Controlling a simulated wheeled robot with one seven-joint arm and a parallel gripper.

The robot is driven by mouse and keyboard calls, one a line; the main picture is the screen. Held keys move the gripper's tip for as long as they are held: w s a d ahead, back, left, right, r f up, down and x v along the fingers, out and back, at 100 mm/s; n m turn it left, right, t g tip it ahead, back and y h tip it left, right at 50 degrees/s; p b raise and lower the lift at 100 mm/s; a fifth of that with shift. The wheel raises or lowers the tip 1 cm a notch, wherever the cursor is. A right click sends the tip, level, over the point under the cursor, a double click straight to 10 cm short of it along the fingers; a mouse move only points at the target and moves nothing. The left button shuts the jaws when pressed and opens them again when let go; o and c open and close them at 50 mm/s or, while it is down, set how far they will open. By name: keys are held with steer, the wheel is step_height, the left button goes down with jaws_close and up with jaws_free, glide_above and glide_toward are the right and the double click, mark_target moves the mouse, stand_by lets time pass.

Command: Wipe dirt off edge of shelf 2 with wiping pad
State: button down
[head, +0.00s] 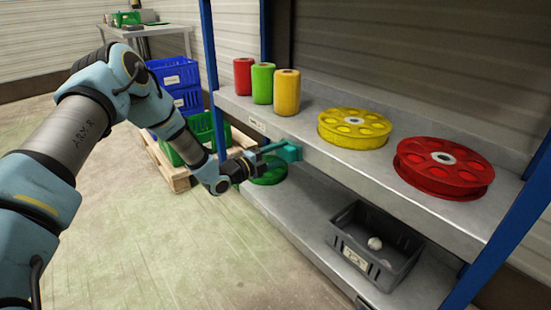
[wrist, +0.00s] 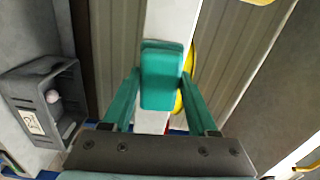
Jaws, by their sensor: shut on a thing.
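My gripper (head: 274,149) is shut on the teal wiping pad (head: 290,151) at the front edge of the upper visible shelf (head: 335,170). In the wrist view the pad (wrist: 161,75) sits between the two teal fingers and covers part of the pale shelf edge strip (wrist: 168,22). The pad looks close against the edge; I cannot tell for sure whether it touches. A small label (head: 257,126) is on the edge to the left of the pad, too small to read. I can make out no dirt on the edge.
On the upper shelf stand red (head: 243,76), green (head: 263,83) and yellow (head: 286,92) rolls, with a yellow reel (head: 354,129) and a red reel (head: 443,167). Below are a green reel (head: 268,172) and a grey bin (head: 375,245). Blue posts (head: 212,80) flank the shelves. Floor in front is clear.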

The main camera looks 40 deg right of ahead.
mark_target(289, 158)
steer(key=shift+s+d, duration=0.1)
steer(key=shift+d, duration=0.5)
stand_by(0.6)
steer(key=shift+s+a+r+p, duration=0.15)
steer(key=shift+s+p, duration=0.4)
steer(key=shift+s, duration=0.4)
steer(key=shift+s+a+p, duration=0.1)
steer(key=shift+s+p, duration=0.35)
steer(key=shift+s, duration=0.55)
steer(key=shift+w+d+b, duration=0.15)
steer(key=shift+w+d, duration=0.1)
steer(key=shift+w, duration=0.8)
steer(key=shift+w+d+b, duration=0.15)
steer(key=shift+w+d, duration=0.05)
steer(key=shift+w, duration=0.8)
